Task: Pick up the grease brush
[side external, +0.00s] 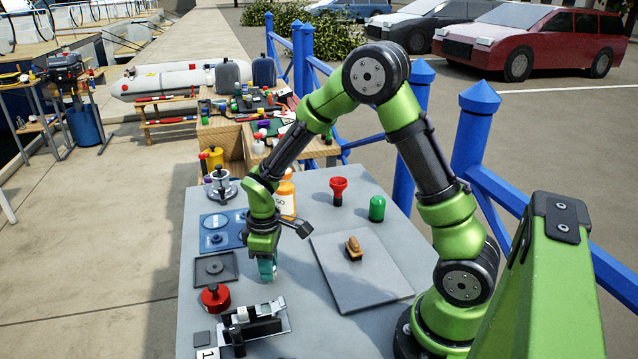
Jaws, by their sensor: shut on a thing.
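My gripper (266,268) points down over the left half of the grey table, between the blue plate and the light grey board. It is shut on a small teal thing (267,269), mostly hidden by the jaws; I cannot tell what it is or whether it touches the table. A small brown wooden piece with a dark underside (354,248), which looks like a brush, sits on the light grey board (365,285), to the right of my gripper and apart from it.
A red round pot (215,297) and a black and silver fixture (255,322) stand in front of my gripper. A blue plate (222,230) and a dark square tray (215,268) lie to its left. An orange bottle (287,196), red funnel-shaped piece (338,190) and green cylinder (377,208) stand behind.

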